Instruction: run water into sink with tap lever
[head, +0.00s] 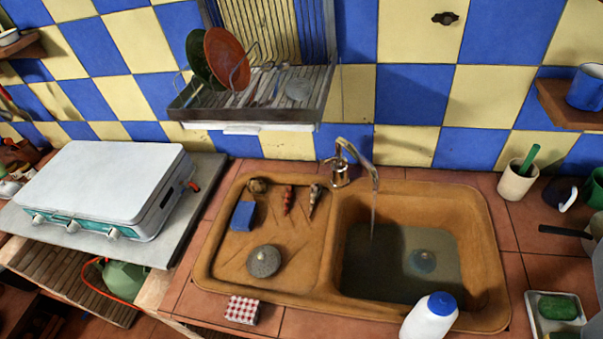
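The metal tap (357,160) stands behind the brown sink (488,235), with its spout bent over the basin. A thin stream of water (373,212) falls from the spout. Dark greenish water (385,270) lies in the basin, with a round drain fitting (423,262) showing through it. The lever is too small to make out clearly on the tap body. My gripper is not visible in the head view.
A white bottle with a blue cap (430,318) stands at the sink's front edge. A dish rack (255,95) hangs behind the drainboard. A white stove (105,185) is at left; a cream cup (517,180) stands right of the tap.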

